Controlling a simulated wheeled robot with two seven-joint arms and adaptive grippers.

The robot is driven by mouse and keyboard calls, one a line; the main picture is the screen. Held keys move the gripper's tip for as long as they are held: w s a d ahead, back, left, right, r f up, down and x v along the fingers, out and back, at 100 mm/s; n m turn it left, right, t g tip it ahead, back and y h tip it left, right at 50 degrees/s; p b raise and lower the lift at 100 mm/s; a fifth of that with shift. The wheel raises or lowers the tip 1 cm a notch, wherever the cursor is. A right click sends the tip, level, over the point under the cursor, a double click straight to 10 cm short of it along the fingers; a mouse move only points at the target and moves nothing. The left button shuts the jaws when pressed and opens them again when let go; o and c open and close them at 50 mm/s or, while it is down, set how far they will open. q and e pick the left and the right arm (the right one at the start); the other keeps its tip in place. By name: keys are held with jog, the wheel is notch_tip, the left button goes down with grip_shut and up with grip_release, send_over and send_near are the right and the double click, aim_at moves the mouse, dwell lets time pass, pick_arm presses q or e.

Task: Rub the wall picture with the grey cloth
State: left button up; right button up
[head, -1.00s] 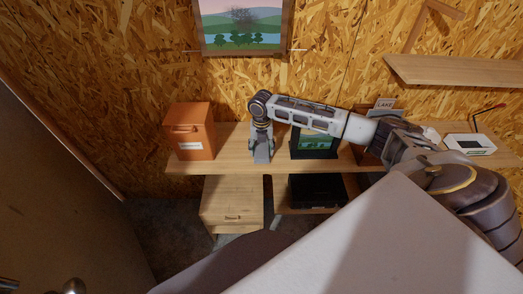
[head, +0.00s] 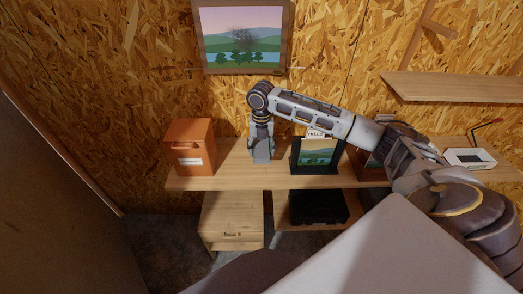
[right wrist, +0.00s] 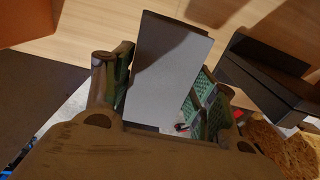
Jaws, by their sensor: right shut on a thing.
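The wall picture (head: 220,50) hangs in a brown frame at the top of the head view. It shows pink sky, green hills and water, with a dark scribbly patch near its middle. My right gripper (head: 262,143) hangs below and in front of it, pointing down over the shelf. It is shut on the grey cloth (head: 262,155), a flat grey piece. In the right wrist view the cloth (right wrist: 165,75) stands out between the fingers and hides part of them. The cloth is apart from the picture. My left gripper is not in view.
The wooden shelf (head: 225,175) holds an orange box (head: 188,150) at left, a black-framed picture (head: 318,154) labelled HILLS and a white device (head: 470,158). A wall shelf (head: 450,88) juts out at upper right. The wall around the picture is clear.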

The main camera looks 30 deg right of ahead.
jog(key=o, duration=0.3)
jog(key=shift+c, duration=0.8)
jog(key=shift+t, duration=0.3)
